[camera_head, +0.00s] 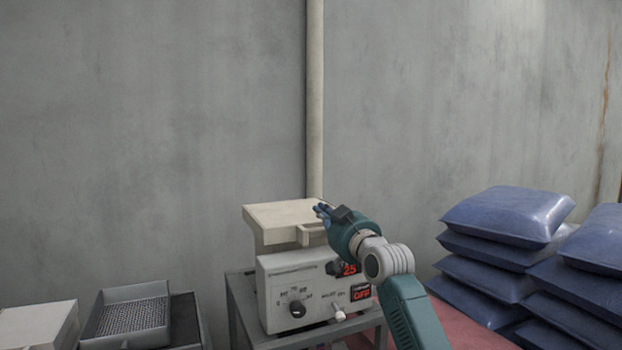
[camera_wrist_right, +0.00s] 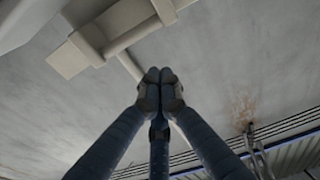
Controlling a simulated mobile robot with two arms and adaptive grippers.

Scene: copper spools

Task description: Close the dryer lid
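The dryer (camera_head: 285,280) is a pale box with dials and red displays, standing on a grey stand in the head view. Its cream lid (camera_head: 283,213) is a slab at the top, roughly level, with a lighter handle-like bar at its front right. How far it is open I cannot tell. My right gripper (camera_head: 321,213) is at the lid's right edge; contact is unclear. In the right wrist view its dark blue fingers (camera_wrist_right: 160,76) are brought together with nothing visible between them. A cream bar and block (camera_wrist_right: 95,45), seemingly dryer parts, lie beyond the fingertips. My left gripper is out of view.
Stacked blue bags (camera_head: 508,216) lie at the right on a reddish surface (camera_head: 462,325). A grey mesh tray (camera_head: 130,310) and a white box (camera_head: 38,326) are at the lower left. A vertical pipe (camera_head: 314,100) runs up the wall behind the dryer.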

